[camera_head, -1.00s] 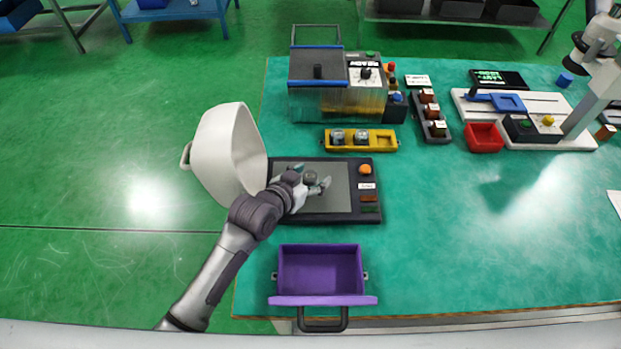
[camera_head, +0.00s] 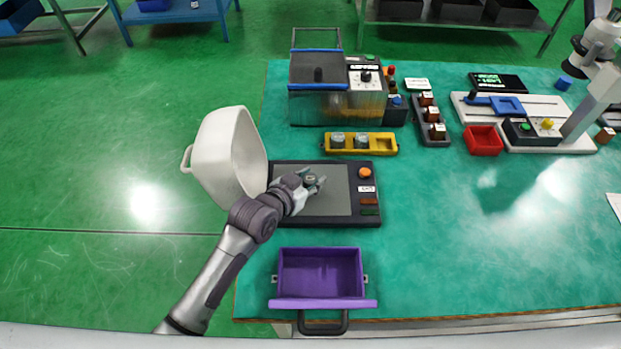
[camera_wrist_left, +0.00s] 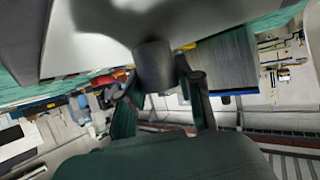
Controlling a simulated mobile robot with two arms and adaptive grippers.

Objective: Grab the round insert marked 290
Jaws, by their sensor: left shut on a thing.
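A small round grey insert (camera_head: 311,179) stands on the grey plate of a black-framed device (camera_head: 335,206). My left gripper (camera_head: 313,184) is shut on it, with a fingertip on each side. In the left wrist view the insert (camera_wrist_left: 154,66) shows as a dark cylinder between the fingers. Its marking cannot be read. A yellow holder (camera_head: 386,143) behind the device carries two more round grey inserts (camera_head: 338,139) (camera_head: 361,141), and its right-hand slot is empty. My right gripper is not in view.
A purple drawer-like bin (camera_head: 322,303) is in front of the device. A tank-like machine (camera_head: 318,70) stands behind the yellow holder. A black rack (camera_head: 420,105), a red tray (camera_head: 483,140) and a white-based fixture (camera_head: 570,141) are to the right. The front right of the green table is clear.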

